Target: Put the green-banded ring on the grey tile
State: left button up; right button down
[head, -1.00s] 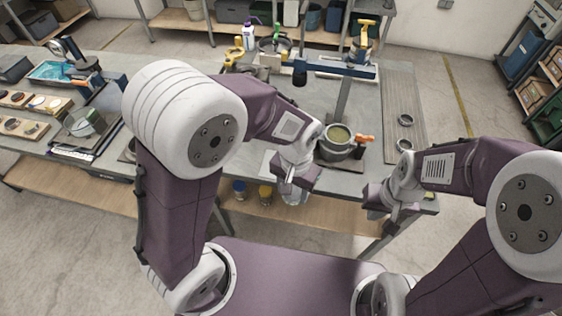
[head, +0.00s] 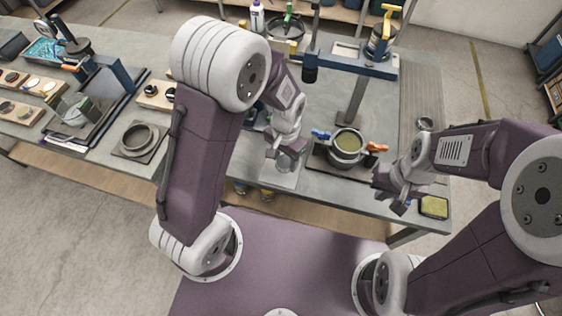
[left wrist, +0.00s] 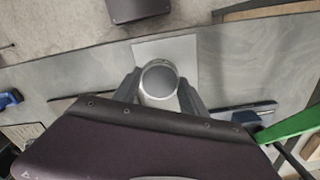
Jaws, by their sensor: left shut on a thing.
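My left gripper (head: 283,152) is shut on a round grey ring (head: 287,163), which hangs below the fingers in the head view. In the left wrist view the ring (left wrist: 159,80) shows a bright rim and dark middle between the fingers; its band colour is hard to make out. The pale grey tile (head: 281,180) lies at the table's front edge, under the ring. In the left wrist view the tile (left wrist: 178,47) shows behind the ring. I cannot tell whether ring and tile touch. My right gripper (head: 392,193) is at the table's front right; its jaws are unclear.
A pot (head: 347,148) with blue and orange clamps stands just right of the tile, under a blue-armed stand (head: 350,62). A large ring on a square plate (head: 138,140) lies to the left. A small dark ring (head: 425,123) and a yellow-green sponge (head: 434,207) are at right.

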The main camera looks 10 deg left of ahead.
aim_at(281, 164)
pick_arm(q)
jog(key=shift+w+a+f, duration=0.5)
jog(key=shift+a, duration=0.25)
notch_tip(281, 164, down, 4)
jog(key=shift+s+r, duration=0.1)
jog(key=shift+f, duration=0.2)
jog(key=o, duration=1.4)
jog(key=shift+f, duration=0.1)
jog(key=shift+o, duration=0.2)
notch_tip(281, 164, up, 12)
jog(key=r, duration=0.1)
jog(key=s+a+f+n+t, duration=0.1)
jog(key=s+a+n, duration=0.4)
jog(key=s+a, duration=0.2)
jog(key=shift+s, duration=0.5)
